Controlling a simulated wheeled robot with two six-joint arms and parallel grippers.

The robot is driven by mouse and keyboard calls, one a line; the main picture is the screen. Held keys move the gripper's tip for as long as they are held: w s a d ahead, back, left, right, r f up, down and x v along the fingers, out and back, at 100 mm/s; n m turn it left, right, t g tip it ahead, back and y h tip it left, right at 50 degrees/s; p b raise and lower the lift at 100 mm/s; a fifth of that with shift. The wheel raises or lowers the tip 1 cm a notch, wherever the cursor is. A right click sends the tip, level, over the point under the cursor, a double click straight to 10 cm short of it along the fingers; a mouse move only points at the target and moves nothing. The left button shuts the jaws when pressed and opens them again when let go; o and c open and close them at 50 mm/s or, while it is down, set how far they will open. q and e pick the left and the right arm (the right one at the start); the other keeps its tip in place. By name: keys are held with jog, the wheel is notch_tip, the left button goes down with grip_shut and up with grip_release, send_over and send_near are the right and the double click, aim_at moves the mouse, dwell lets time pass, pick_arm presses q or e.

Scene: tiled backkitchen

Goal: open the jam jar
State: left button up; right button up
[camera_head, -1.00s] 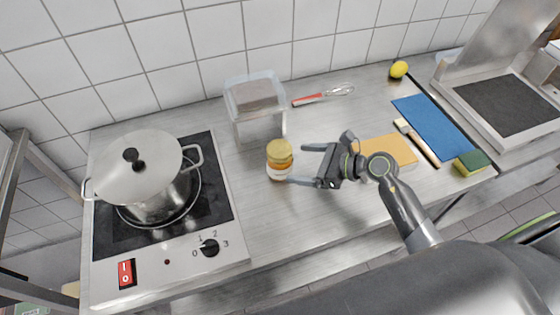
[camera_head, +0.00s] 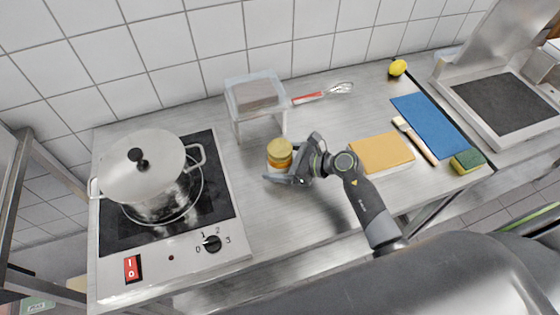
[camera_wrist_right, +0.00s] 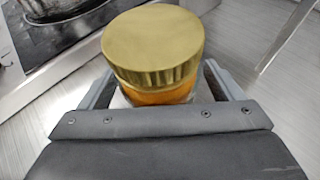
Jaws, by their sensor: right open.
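The jam jar (camera_head: 279,155) stands upright on the steel counter, with a gold lid on top and orange contents below. Its gold lid (camera_wrist_right: 153,42) fills the upper middle of the right wrist view. My right gripper (camera_head: 279,170) is at the jar with its fingers on either side of it. In the right wrist view the fingers (camera_wrist_right: 160,90) run along both sides of the jar below the lid, open and not clamped. The lower part of the jar is mostly hidden by the gripper. My left gripper is not in view.
A hob with a lidded pot (camera_head: 143,167) is on the left. A yellow-orange block (camera_head: 382,152), a brush (camera_head: 415,140), a blue cloth (camera_head: 433,124) and a sponge (camera_head: 468,160) lie right.

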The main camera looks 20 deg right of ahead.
aim_at(280, 147)
jog(key=c, duration=1.4)
jog(key=shift+r, duration=0.1)
jog(key=shift+c, duration=0.2)
notch_tip(280, 147, up, 10)
jog(key=shift+f+b, duration=0.1)
jog(key=shift+b, duration=0.2)
jog(key=o, duration=0.8)
jog(key=c, duration=1)
